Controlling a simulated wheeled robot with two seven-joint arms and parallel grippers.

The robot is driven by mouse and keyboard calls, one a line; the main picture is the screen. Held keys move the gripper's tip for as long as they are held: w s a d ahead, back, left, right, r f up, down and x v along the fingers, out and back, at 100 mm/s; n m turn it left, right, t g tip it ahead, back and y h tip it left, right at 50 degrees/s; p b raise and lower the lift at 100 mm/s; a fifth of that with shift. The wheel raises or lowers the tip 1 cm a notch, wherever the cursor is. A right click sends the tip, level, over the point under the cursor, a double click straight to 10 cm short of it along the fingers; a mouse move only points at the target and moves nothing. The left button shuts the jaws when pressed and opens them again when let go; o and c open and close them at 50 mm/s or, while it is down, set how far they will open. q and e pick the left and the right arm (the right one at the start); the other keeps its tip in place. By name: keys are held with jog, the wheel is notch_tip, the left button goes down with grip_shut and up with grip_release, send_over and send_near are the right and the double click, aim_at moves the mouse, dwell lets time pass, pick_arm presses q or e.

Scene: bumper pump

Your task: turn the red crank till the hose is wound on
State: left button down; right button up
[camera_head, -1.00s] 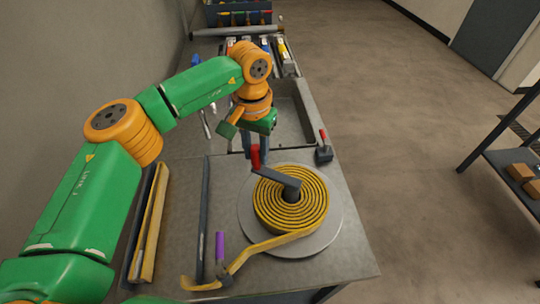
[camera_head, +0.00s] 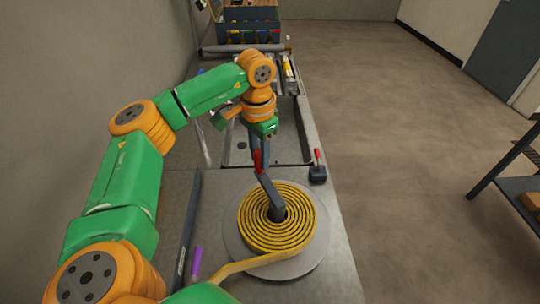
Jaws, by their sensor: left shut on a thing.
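The yellow hose (camera_head: 252,222) lies in a flat spiral on a round grey disc (camera_head: 313,258), and its loose end runs off toward the lower left. A dark crank arm (camera_head: 268,188) rises from the middle of the coil toward the back. Its red handle (camera_head: 257,161) stands at the outer end. My left gripper (camera_head: 256,150) points down at the back of the coil and is shut on the red handle. Its fingers are partly hidden behind the handle. My right gripper is not in view.
A purple-handled tool (camera_head: 196,262) and a long dark bar (camera_head: 187,230) lie left of the disc. A small red lever (camera_head: 317,157) stands right of the sink (camera_head: 285,143). A crate (camera_head: 250,30) stands at the far end. A shelf (camera_head: 510,188) is at the right.

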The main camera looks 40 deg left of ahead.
pick_arm(q)
jog(key=shift+f, duration=0.1)
dwell(0.3)
jog(key=c, duration=0.6)
grip_release()
notch_tip(320, 180, up, 7)
jog(key=shift+r, duration=0.1)
jog(key=shift+c, duration=0.2)
